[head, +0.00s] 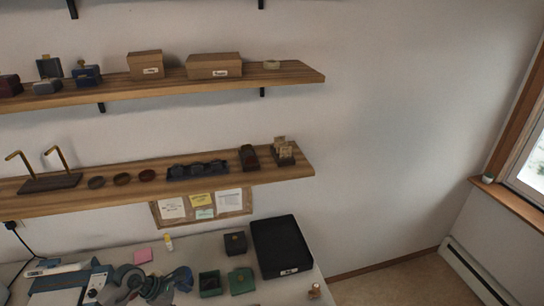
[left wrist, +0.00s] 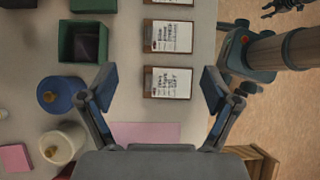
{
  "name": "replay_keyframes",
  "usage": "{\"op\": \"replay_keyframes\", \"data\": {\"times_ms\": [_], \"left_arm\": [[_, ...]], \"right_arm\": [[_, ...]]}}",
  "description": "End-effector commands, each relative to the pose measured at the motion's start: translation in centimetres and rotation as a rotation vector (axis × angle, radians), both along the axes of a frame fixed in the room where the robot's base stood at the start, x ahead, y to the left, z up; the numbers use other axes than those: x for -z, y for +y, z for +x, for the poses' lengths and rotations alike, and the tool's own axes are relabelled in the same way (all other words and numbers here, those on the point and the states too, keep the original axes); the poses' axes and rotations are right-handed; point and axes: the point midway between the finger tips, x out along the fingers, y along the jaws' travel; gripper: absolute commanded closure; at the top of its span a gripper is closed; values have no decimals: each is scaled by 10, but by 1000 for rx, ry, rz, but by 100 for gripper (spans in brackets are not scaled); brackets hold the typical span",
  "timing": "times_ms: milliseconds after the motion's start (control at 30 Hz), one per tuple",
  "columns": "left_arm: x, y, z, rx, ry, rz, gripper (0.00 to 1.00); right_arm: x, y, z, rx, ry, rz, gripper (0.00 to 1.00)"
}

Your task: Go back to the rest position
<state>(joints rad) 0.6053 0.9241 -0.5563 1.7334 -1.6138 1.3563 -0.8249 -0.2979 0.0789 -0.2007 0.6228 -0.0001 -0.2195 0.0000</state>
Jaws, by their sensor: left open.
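My left gripper (left wrist: 155,92) shows in the left wrist view, its two fingers spread wide with nothing between them. It is above the grey table (left wrist: 117,35), near the table's right edge. A small brown-framed card (left wrist: 168,83) lies beyond the gap between the fingertips, with more cards above it in the picture. A pink sheet (left wrist: 146,131) lies below the gap. I cannot make out a gripper for certain in the head view. My right gripper is not clearly seen in either view.
A dark green open box (left wrist: 83,42), a blue round container (left wrist: 54,96) and a cream one (left wrist: 62,144) stand left of the gripper. In the head view a black tray (head: 281,248) is at the table's right end, below a wooden shelf (head: 220,174). The floor (head: 400,283) at right is clear.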

Motion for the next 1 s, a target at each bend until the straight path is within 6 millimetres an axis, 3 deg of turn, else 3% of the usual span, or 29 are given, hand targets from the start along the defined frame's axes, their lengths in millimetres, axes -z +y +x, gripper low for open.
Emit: {"op": "replay_keyframes", "data": {"times_ms": [267, 400, 500, 600, 700, 767, 867, 900, 933, 1000], "left_arm": [[-23, -91, -4, -110, -17, -406, 11], [-58, -141, -6, -262, 30, -760, 11], [-93, -159, -3, -462, 125, -1102, 11], [-117, -145, 5, -755, 282, -1462, 11], [-109, -107, 10, -1106, 477, -1770, 11], [-87, -81, 7, -1345, 608, -1919, 11], [-29, -44, -17, -1791, 834, -2094, 11], [-2, -33, -33, -1979, 921, -2132, 11], [16, -28, -47, 2082, -965, 2112, 11], [53, -22, -79, 2043, -932, 1830, 11]], "right_arm": [[0, -1, 0, 0, 1, -1, 60], [0, -1, -3, 0, 4, -2, 60], [0, -2, -4, 0, 7, -2, 60], [0, -2, -4, 0, 7, -2, 60], [0, -2, -4, 0, 7, -2, 60], [0, -2, -4, 0, 7, -2, 60], [0, -2, -4, 0, 6, -3, 60], [0, -2, -4, 0, 6, -3, 60], [0, -2, -4, 0, 6, -3, 60], [0, -2, -4, 0, 6, -3, 60]]}}
